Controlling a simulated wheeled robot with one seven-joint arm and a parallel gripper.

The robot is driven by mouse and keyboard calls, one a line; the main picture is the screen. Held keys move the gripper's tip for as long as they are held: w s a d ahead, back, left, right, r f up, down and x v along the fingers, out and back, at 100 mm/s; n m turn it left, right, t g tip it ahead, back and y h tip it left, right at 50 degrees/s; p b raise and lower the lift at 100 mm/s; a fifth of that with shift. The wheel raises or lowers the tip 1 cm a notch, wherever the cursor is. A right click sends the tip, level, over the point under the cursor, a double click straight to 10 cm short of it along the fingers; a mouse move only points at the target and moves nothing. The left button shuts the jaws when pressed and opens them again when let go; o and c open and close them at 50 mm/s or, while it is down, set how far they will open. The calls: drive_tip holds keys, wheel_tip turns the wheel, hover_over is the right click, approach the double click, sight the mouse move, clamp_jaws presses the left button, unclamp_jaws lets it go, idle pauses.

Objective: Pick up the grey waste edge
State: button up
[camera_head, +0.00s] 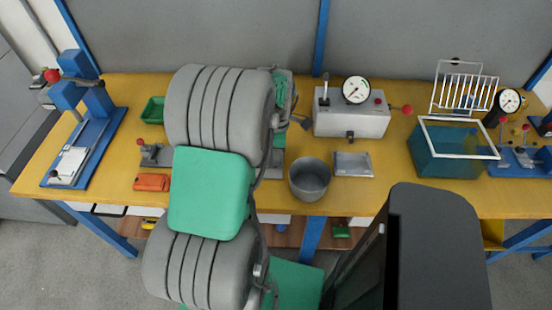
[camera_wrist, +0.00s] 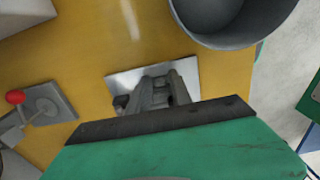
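My gripper (camera_wrist: 163,84) reaches from the green wrist over a flat bright metal plate (camera_wrist: 124,83) in the wrist view. Its two grey fingers stand close together with grey shapes between them. I cannot tell whether they hold anything. I cannot pick out the grey waste edge for certain; it may be hidden by the fingers or blend with the plate. In the head view my arm covers this part of the yellow table, and my fingers are hidden.
A round grey pot (camera_head: 310,180) stands close to my gripper; it also shows in the wrist view (camera_wrist: 228,22). A gauge box (camera_head: 350,118) stands behind. A flat grey block (camera_head: 352,163) and a water tank (camera_head: 450,158) are further right. A red-knobbed clamp (camera_wrist: 42,104) is in the wrist view.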

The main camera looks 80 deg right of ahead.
drive_tip(key=shift+c, duration=0.3)
clamp_jaws()
drive_tip(key=shift+r, duration=0.1)
